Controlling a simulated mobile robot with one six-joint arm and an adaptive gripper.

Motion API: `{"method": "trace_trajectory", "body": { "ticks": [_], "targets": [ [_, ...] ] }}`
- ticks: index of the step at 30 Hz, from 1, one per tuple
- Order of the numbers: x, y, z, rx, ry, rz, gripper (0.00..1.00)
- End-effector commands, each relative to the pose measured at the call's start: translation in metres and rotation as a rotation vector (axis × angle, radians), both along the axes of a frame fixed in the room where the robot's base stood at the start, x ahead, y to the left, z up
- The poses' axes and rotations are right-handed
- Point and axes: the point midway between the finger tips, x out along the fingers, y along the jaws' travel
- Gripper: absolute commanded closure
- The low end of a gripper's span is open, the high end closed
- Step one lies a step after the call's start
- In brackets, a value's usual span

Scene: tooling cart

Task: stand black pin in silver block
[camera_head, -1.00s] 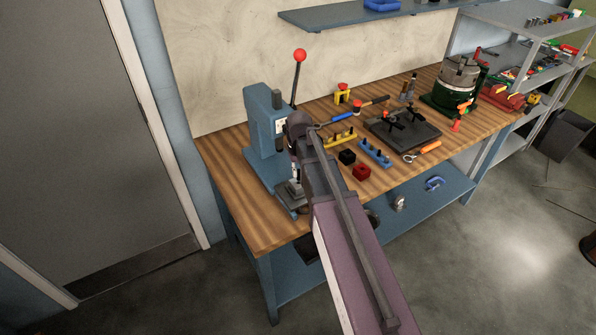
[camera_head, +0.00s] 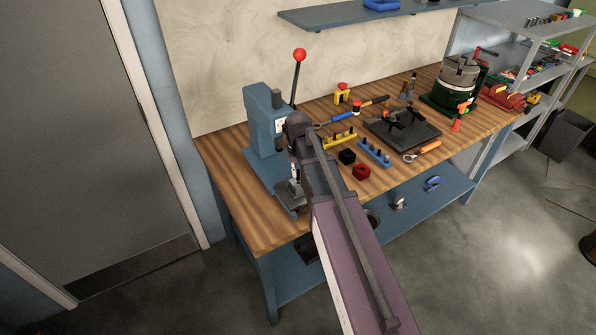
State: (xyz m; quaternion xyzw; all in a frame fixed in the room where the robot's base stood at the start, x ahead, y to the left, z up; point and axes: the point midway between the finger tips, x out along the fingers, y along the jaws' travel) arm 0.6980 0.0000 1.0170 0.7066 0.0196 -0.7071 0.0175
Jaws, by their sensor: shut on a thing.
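My gripper (camera_head: 296,178) points down in front of the blue press at the left end of the bench, mostly hidden by my own arm. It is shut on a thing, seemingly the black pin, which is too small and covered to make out. A grey metal piece (camera_head: 286,191), seemingly the silver block, sits low at the press base, just below and beside my gripper. It is partly hidden, and I cannot tell whether the pin touches it or how upright the pin is.
The blue press (camera_head: 263,120) with its red-knobbed lever stands close behind my gripper. Right of my arm are a black block (camera_head: 347,157), a red block (camera_head: 361,172), a blue pin rack (camera_head: 374,153) and a yellow rack (camera_head: 341,139). The front left bench top is clear.

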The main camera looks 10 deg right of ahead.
Motion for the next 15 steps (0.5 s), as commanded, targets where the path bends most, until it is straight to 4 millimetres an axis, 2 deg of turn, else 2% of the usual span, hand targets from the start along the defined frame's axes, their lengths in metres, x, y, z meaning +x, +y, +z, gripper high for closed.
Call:
{"method": "trace_trajectory", "body": {
  "ticks": [15],
  "targets": [
    [0.0001,-0.0011,-0.0056,0.000,0.000,0.000,1.00]
  ]
}}
